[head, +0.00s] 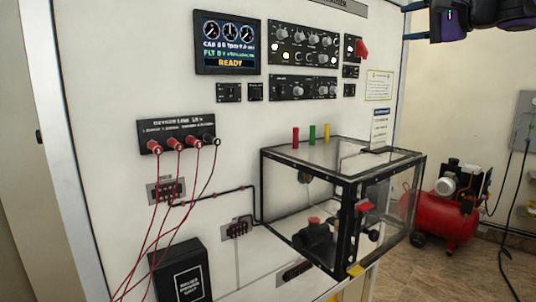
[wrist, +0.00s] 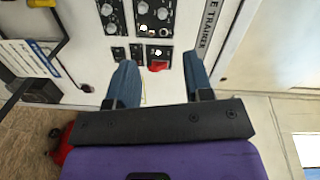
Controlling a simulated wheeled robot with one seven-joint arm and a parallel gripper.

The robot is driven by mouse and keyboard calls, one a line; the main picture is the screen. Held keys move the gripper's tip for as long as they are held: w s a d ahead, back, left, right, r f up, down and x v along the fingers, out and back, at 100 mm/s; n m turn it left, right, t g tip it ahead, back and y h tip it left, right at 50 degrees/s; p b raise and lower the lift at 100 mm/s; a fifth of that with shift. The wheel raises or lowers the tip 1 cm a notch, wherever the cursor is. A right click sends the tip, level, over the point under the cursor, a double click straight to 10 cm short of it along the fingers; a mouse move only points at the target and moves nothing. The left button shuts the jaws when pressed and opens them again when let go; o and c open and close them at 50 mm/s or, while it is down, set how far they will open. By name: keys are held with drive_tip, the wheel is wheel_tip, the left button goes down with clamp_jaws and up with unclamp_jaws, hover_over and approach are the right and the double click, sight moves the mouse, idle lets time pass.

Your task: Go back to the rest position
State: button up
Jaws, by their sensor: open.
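My gripper (wrist: 160,82) shows in the wrist view with its two blue fingers apart and nothing between them. It points toward the trainer panel (wrist: 75,98), with a red switch (wrist: 158,66) visible beyond the fingers. The upright white trainer panel (head: 110,70) carries a screen (head: 228,43) reading READY. The red switch (head: 362,48) sits at the panel's upper right.
A clear box with a black frame (head: 265,185) projects from the panel. Red leads hang from the oxygen panel (head: 180,132). A red compressor (head: 440,215) stands on the floor at the right. Open floor (head: 460,270) lies in front of it.

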drive_tip(key=s+a+f+n+g+h, duration=0.2)
drive_tip(key=s+f+g, duration=0.1)
drive_tip(key=s+f, duration=0.55)
drive_tip(key=s+a+f+n+g+h, duration=0.2)
drive_tip(key=s+f+g, duration=0.1)
drive_tip(key=s+f, duration=0.5)
drive_tip(key=s+d+f+n+g+h, duration=0.2)
drive_tip(key=s+d+f+n+h, duration=0.2)
drive_tip(key=s+f, duration=0.9)
wheel_tip(320, 180, down, 2)
drive_tip(key=h, duration=0.2)
drive_tip(key=shift+d+f+g+h, duration=0.2)
drive_tip(key=shift+d+g+h, duration=0.1)
drive_tip(key=shift+h, duration=0.1)
